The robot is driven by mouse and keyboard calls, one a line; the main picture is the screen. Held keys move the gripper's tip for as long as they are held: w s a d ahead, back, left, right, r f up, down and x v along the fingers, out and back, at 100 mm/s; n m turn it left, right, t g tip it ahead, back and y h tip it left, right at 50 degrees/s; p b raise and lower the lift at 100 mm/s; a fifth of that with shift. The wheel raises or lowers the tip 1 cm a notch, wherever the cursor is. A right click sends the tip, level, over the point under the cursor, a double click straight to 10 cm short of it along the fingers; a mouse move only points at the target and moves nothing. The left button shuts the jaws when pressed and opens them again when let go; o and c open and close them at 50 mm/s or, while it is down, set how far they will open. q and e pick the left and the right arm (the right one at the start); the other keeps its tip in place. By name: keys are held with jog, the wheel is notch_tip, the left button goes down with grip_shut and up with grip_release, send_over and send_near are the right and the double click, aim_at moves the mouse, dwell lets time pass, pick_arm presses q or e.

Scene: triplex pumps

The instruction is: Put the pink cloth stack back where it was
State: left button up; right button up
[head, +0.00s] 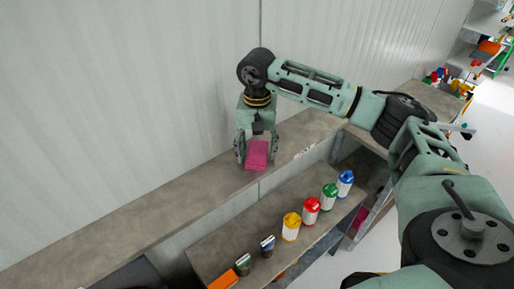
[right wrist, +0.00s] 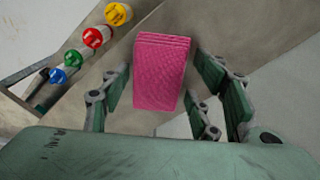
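The pink cloth stack (head: 257,157) is at the front edge of the upper grey ledge in the head view. I cannot tell for sure whether it rests on the ledge or is just above it. My right gripper (head: 257,153) points down over it, with one finger on each side. In the right wrist view the pink cloth stack (right wrist: 160,75) lies between the two fingers of my right gripper (right wrist: 165,85). The fingers are spread, and a gap shows on both sides of the stack. My left gripper is not in view.
The upper ledge (head: 130,215) is bare to the left, along a white corrugated wall (head: 120,90). A lower shelf (head: 225,245) in front holds yellow (head: 291,227), red (head: 311,211), green (head: 328,197) and blue (head: 345,184) containers, plus small dark items and an orange one (head: 223,281).

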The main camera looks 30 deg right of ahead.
aim_at(257, 150)
jog(key=shift+o, duration=0.5)
jog(key=shift+r, duration=0.2)
jog(key=shift+w+r, duration=0.1)
jog(key=shift+r, duration=0.15)
notch_tip(257, 150, up, 12)
jog(key=b, duration=0.2)
jog(key=shift+f, duration=0.2)
